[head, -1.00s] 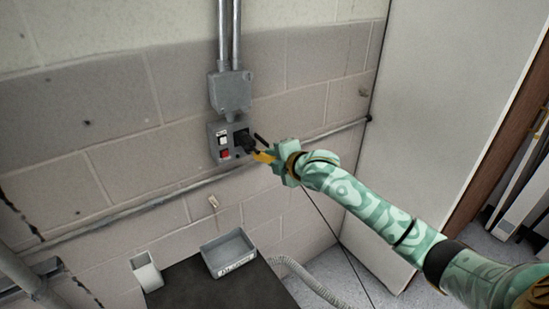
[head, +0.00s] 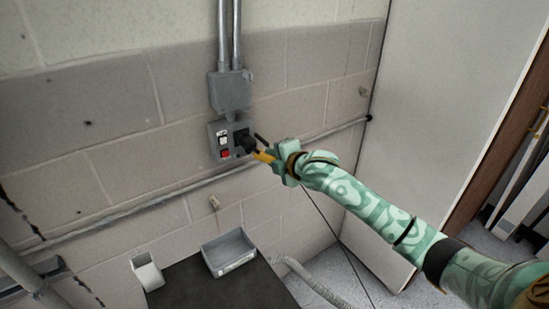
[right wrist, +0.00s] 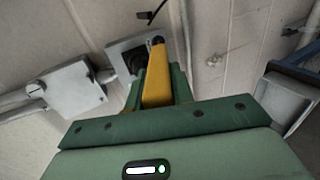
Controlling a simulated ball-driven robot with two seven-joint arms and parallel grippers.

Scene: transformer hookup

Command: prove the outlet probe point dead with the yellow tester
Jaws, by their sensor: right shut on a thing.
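The yellow tester (head: 264,157) is in my right gripper (head: 275,157), which is shut on it. In the right wrist view the tester (right wrist: 157,85) stands out between the green fingers, with its dark tip (right wrist: 157,41) toward the outlet. The grey outlet box (head: 214,143) is on the block wall, with a black round outlet (head: 243,140) on its right side and a white and a red switch on its left. The tester's tip is at or very near the outlet; I cannot tell whether it touches. The probe point itself is too small to make out. My left gripper is not in view.
A grey junction box (head: 230,91) with conduits is above the outlet box. A grey bin (head: 229,252) and a white cup-like holder (head: 147,271) stand on the dark table (head: 190,290) below. A horizontal pipe (head: 150,208) runs along the wall.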

